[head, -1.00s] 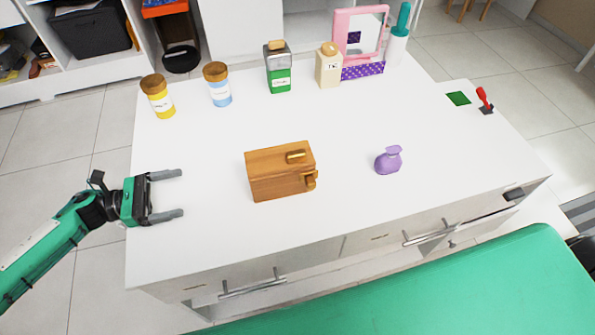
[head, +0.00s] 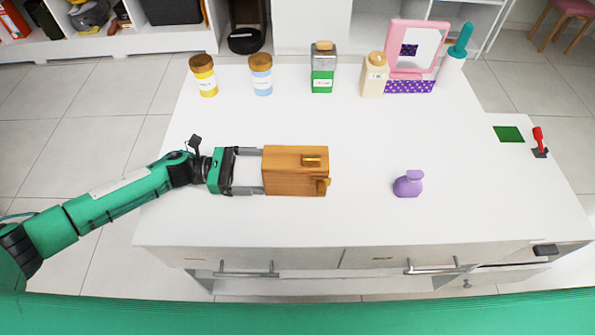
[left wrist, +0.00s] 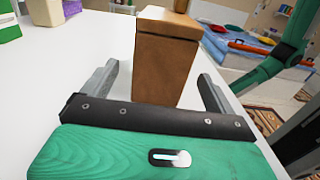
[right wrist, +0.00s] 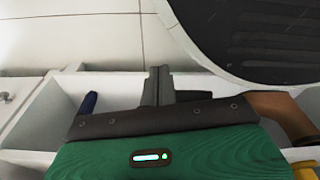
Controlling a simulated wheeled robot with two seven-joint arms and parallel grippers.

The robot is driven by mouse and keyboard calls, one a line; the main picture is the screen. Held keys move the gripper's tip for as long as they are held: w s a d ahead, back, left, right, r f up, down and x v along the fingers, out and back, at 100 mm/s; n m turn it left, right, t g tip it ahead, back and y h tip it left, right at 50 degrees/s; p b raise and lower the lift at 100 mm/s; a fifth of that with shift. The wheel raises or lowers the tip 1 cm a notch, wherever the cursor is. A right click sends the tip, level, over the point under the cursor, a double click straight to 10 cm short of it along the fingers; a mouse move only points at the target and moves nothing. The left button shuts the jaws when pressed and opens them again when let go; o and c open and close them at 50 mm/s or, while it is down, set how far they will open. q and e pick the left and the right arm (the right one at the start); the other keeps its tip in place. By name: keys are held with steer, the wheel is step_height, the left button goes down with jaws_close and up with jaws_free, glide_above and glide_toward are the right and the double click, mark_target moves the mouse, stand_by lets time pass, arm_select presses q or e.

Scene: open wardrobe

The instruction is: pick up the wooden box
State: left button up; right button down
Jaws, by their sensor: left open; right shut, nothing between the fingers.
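The wooden box (head: 290,178) stands on the white table, with a small brass-coloured piece on top and a wooden catch at its right end. My left gripper (head: 259,171) is open at the box's left end, its fingertips close to the box's two sides. In the left wrist view the box (left wrist: 163,68) stands between the two fingers, with a gap on each side. Whether a finger touches it cannot be told. My right gripper (right wrist: 160,85) is shut and empty in the right wrist view; it does not show in the head view.
Behind are a yellow jar (head: 206,82), a blue jar (head: 261,80), a green container (head: 322,76), a cream bottle (head: 374,80) and a pink mirror (head: 414,48). The table (head: 220,125) is clear around the box.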

mark_target(283, 172)
arm_select(q)
steer(key=shift+d, duration=1.2)
steer(key=d+p, duration=0.2)
steer(key=d, duration=0.2)
steer(key=shift+s+f, duration=0.1)
steer(key=shift+s, duration=0.05)
steer(key=shift+d+f, duration=0.1)
steer(key=shift+d, duration=0.25)
arm_select(e)
steer(key=s, duration=0.1)
steer(key=s+d+f, duration=0.1)
steer(key=s, duration=0.1)
steer(key=s+f, duration=0.1)
steer(key=shift+s+d+f, duration=0.2)
steer(key=shift+s, duration=0.2)
arm_select(q)
steer(key=c, duration=1)
